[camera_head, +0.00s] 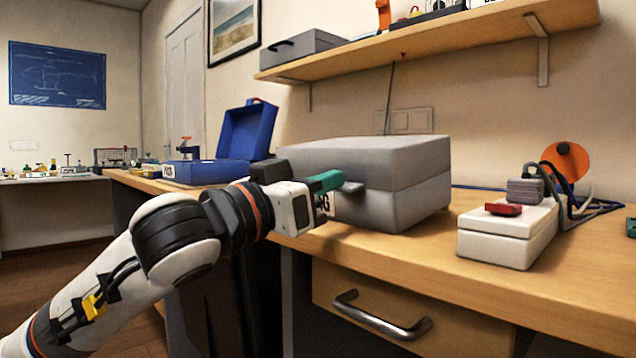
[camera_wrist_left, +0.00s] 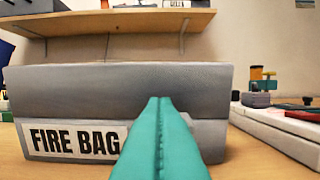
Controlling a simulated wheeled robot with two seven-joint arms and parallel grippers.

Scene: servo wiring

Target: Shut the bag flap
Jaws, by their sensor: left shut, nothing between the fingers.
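The grey fire bag (camera_head: 410,209) stands on the workbench in the head view, a boxy block with a seam around its middle. Its top part, the flap (camera_head: 365,146), lies level over the lower part, with no gap that I can see. A small grey tab (camera_head: 353,187) sticks out at its front. My left gripper (camera_head: 328,181) is shut and empty, its teal fingers at the tab; I cannot tell whether they touch. In the left wrist view the shut fingers (camera_wrist_left: 160,135) cover part of the bag's front, right of its "FIRE BAG" label (camera_wrist_left: 75,140).
An open blue case (camera_head: 210,172) stands behind and left of the bag. A white box (camera_head: 508,235) with a red piece on top stands to the right, near cables and an orange disc (camera_head: 566,165). A shelf (camera_head: 430,45) hangs above. A drawer handle (camera_head: 380,316) sticks out below.

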